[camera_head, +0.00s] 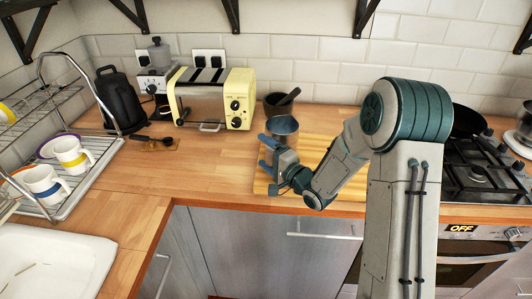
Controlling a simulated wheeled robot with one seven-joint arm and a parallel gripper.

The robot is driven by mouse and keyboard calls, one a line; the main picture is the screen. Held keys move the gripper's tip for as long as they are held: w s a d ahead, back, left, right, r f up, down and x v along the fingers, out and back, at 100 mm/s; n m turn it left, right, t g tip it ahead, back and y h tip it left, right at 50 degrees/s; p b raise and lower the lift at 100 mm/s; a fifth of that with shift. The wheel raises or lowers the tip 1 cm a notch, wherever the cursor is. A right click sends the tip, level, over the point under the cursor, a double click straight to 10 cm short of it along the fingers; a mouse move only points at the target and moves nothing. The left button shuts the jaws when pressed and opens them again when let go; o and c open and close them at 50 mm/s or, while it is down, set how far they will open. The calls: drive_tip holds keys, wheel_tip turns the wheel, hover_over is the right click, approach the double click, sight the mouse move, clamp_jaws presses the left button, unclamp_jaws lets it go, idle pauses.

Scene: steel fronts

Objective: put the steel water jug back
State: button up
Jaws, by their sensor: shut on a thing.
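The steel water jug (284,126) is a grey metal vessel near the middle of the view, upright, with its open top showing. My gripper (267,154), with blue fingers, is shut on it from the front. The jug's lower part is hidden behind my gripper. The jug is over or on a light wooden board (262,184) on the counter; I cannot tell whether its base touches the board.
A yellow toaster (212,98), a black kettle (121,102) and a dark utensil (152,140) are to the left. A dish rack (88,160) with mugs and a sink (55,262) are far left. A stove (482,172) is right.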

drive_tip(key=shift+f, duration=0.15)
drive_tip(key=o, duration=1.7)
drive_tip(key=shift+r, duration=0.25)
drive_tip(key=b+v, duration=0.2)
drive_tip(key=v, duration=1)
